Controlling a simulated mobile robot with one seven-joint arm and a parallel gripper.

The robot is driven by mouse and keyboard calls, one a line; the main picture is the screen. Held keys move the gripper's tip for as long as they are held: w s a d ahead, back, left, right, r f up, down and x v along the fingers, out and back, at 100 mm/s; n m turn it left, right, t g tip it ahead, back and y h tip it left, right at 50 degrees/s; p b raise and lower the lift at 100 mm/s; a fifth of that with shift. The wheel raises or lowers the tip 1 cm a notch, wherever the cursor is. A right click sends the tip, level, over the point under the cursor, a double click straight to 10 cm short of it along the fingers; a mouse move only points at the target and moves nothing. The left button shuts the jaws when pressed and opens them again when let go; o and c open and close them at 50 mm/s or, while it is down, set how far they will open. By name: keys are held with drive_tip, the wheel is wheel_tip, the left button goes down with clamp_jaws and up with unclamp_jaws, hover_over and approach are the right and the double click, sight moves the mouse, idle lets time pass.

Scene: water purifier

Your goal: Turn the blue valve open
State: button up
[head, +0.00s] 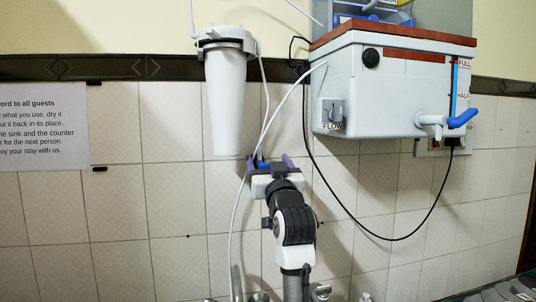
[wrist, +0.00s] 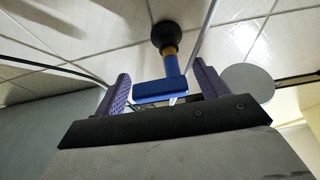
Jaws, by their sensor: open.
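The blue valve is a small blue lever on a stem, seen close up in the wrist view (wrist: 160,91). Its stem runs to an orange band and a round black fitting (wrist: 168,36) at the tiled wall. My gripper (wrist: 160,70) is open, with one purple finger on each side of the lever and visible gaps between. In the head view my gripper (head: 269,160) is up at the wall below the white filter and the purifier tank. A bit of the blue valve shows between the fingers there (head: 262,164); my gripper and arm hide the rest.
A white cylindrical filter (head: 227,105) hangs just above left of my gripper. The white tank (head: 385,95), with a blue-handled tap (head: 462,118), is at upper right. A white tube (head: 239,200) and black cable (head: 330,195) hang nearby. Faucet parts (head: 260,296) stand below.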

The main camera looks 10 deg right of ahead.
drive_tip(key=shift+w+r, duration=0.15)
drive_tip(key=shift+w, duration=0.2)
drive_tip(key=shift+c, duration=0.3)
drive_tip(key=c, duration=0.9)
